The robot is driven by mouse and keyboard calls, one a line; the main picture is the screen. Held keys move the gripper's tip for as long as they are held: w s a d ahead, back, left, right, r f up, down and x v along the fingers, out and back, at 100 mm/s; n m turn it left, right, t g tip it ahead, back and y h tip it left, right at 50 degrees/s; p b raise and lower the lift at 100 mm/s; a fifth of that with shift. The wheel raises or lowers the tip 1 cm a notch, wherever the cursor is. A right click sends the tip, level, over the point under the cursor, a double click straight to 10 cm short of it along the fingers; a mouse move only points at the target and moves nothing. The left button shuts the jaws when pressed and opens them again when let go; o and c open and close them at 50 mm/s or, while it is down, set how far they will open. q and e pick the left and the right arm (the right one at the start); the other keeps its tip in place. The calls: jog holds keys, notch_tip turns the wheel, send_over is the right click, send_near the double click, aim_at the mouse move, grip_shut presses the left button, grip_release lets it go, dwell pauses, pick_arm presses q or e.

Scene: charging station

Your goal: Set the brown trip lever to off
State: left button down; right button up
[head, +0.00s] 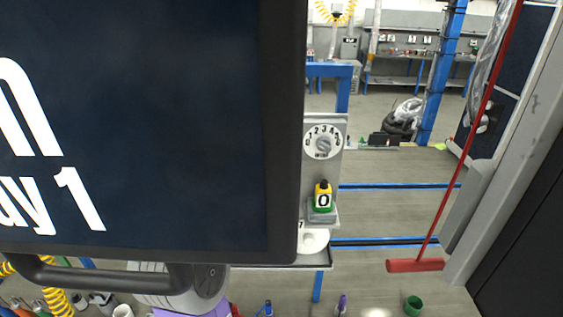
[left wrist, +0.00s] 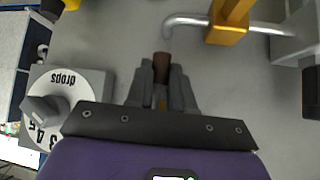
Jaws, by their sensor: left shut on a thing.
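In the left wrist view, the brown trip lever (left wrist: 161,62) shows as a short dark brown tip between the fingertips of my left gripper (left wrist: 161,80). The two grey fingers are shut on it, and the fingers hide the rest of the lever. I cannot read its on or off position. In the head view, part of my left arm shows at the bottom, but its fingers and the lever are not visible there. My right gripper is in neither view.
A large dark screen (head: 140,120) covers the left of the head view. A numbered dial (head: 322,142) and a yellow-green object marked 0 (head: 322,196) are beside it. In the wrist view, a "drops" dial (left wrist: 50,105) is left, and a bent metal pipe (left wrist: 185,20) with a yellow block (left wrist: 228,25) is ahead.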

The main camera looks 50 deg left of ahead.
pick_arm(q)
jog(key=shift+s+f, duration=0.1)
jog(key=shift+f, duration=0.25)
jog(key=c, duration=1.4)
grip_release()
jog(key=o, duration=0.4)
jog(key=shift+a+r, duration=0.1)
jog(key=shift+r, duration=0.1)
jog(key=v, duration=0.7)
jog(key=shift+r+b, duration=0.15)
jog(key=shift+b, duration=0.2)
jog(key=shift+s, duration=0.1)
